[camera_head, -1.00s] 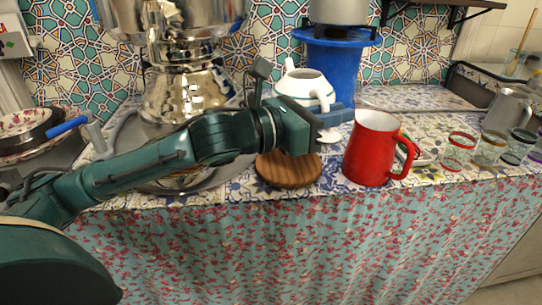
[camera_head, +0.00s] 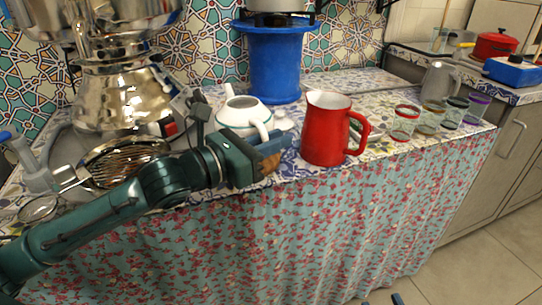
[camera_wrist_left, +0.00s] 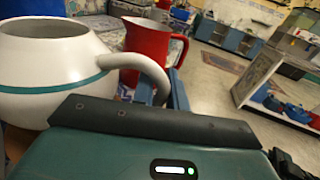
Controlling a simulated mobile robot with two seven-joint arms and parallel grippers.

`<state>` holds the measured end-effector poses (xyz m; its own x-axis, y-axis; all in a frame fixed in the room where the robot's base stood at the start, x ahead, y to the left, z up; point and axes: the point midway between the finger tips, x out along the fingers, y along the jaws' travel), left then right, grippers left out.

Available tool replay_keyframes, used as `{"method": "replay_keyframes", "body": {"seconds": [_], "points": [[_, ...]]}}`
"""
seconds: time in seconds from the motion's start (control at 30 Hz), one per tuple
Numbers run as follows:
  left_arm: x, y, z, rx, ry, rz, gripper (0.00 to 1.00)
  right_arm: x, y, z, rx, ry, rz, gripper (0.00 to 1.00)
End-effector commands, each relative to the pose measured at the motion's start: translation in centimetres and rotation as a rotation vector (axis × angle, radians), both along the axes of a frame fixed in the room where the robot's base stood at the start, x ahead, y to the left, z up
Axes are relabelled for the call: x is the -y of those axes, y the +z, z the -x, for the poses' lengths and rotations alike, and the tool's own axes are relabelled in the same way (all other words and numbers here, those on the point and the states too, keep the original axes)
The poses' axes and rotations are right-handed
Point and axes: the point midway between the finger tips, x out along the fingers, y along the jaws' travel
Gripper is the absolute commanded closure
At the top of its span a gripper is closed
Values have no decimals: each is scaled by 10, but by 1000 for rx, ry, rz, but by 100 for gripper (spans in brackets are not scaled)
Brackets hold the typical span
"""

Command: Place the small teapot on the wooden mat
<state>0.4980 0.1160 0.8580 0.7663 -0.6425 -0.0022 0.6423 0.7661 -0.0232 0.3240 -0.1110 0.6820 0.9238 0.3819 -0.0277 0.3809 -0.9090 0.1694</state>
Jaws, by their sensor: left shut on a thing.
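The small white teapot (camera_head: 240,118) with a green band has an open top and hangs or rests just behind my left gripper. My left gripper (camera_head: 270,146) is shut on its handle (camera_head: 264,130). In the left wrist view the teapot (camera_wrist_left: 50,75) fills the left side, upright, and its handle (camera_wrist_left: 150,68) runs down between the fingers (camera_wrist_left: 160,92). The round wooden mat (camera_head: 270,164) is mostly hidden by my gripper; only a brown bit shows. I cannot tell whether the teapot touches it.
A red pitcher (camera_head: 327,130) stands close right of the gripper. A white lid (camera_head: 283,122) lies behind it. A large samovar (camera_head: 115,85) and a sink with a rack (camera_head: 125,160) are on the left. A blue stand (camera_head: 275,65) is behind; several glasses (camera_head: 404,122) stand to the right.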

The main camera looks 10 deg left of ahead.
Motion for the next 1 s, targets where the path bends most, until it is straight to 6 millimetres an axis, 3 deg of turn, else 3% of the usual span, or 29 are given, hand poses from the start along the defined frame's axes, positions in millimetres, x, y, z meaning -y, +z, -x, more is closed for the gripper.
{"method": "replay_keyframes", "body": {"seconds": [0.03,0.13,0.53,0.57,0.8,1.0], "points": [[0,-11,0,2,0,1,100,-1,-4,0,20,7,-1,64],[0,-20,0,3,-1,1,100,-3,-2,0,52,14,-4,64],[0,-24,0,4,0,0,100,-4,0,1,66,19,-4,64],[0,-24,0,-1,1,1,83,-4,0,1,67,19,-5,64],[0,-24,0,-1,0,1,64,-4,0,1,66,18,-4,64],[0,-23,0,0,0,0,64,-4,0,1,66,18,-4,64]]}}
